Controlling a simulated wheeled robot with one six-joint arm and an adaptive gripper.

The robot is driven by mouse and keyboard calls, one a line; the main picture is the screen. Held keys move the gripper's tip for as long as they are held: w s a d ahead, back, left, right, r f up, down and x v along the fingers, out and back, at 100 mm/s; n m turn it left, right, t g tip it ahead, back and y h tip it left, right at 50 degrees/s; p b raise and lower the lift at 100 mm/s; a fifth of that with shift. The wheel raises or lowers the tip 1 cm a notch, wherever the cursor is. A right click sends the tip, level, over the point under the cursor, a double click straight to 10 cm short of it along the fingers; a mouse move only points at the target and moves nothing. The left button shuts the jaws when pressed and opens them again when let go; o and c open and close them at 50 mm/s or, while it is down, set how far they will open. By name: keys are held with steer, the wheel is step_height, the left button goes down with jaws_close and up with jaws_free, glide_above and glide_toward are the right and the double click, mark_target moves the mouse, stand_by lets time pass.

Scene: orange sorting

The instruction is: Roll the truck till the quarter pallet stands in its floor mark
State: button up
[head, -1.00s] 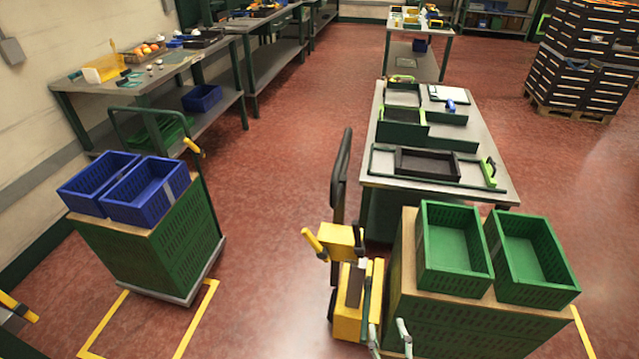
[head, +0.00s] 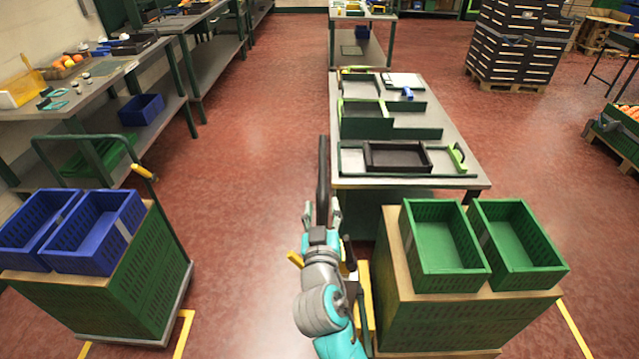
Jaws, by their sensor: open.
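A yellow truck (head: 365,300) with a dark upright handle (head: 323,165) stands at the lower middle of the head view, partly hidden behind my arm. Beside it on the right is a wood-topped green stack (head: 392,255) carrying two green crates; its base and any quarter pallet beneath are not clearly visible. A yellow floor line (head: 575,333) shows at that stack's right. My gripper (head: 322,208) is open and empty-looking, with its fingers around or just in front of the handle's lower part; I cannot tell whether they touch it.
A wheeled trolley (head: 188,290) with blue crates stands at left, with another yellow floor line (head: 184,332) beside it. A grey-topped table (head: 450,140) with trays stands behind the truck. Workbenches (head: 110,75) line the left wall. Red floor (head: 255,150) is open between them.

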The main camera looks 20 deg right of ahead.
mark_target(323, 186)
steer(key=x, duration=0.8)
steer(key=shift+w, duration=0.15)
steer(key=shift+c, duration=0.2)
jaws_close()
steer(key=shift+d, duration=0.1)
